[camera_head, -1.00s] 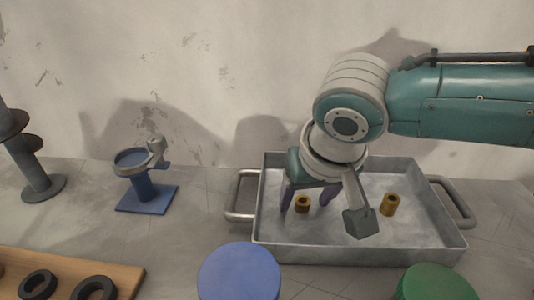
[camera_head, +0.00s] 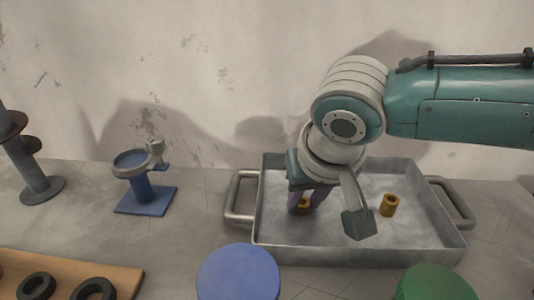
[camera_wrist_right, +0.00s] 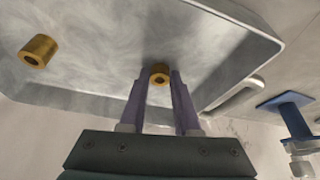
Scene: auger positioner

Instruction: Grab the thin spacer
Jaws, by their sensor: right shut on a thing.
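The thin spacer, the shorter of two brass rings with a dark bore, is between the purple fingers of my right gripper (camera_head: 305,202). In the head view the fingers partly cover the thin spacer (camera_head: 304,207). In the right wrist view my right gripper (camera_wrist_right: 160,78) is shut on the thin spacer (camera_wrist_right: 160,75), a finger on each side. It is low inside the metal tray (camera_head: 345,258); I cannot tell whether it touches the floor. My left gripper is not in view.
A taller brass spacer (camera_head: 390,205) stands in the tray's right half and shows in the wrist view (camera_wrist_right: 38,50). A blue stand (camera_head: 147,190) is left of the tray. Blue (camera_head: 238,275) and green (camera_head: 437,284) round tops are in front. A wooden board (camera_head: 125,275) holds dark rings.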

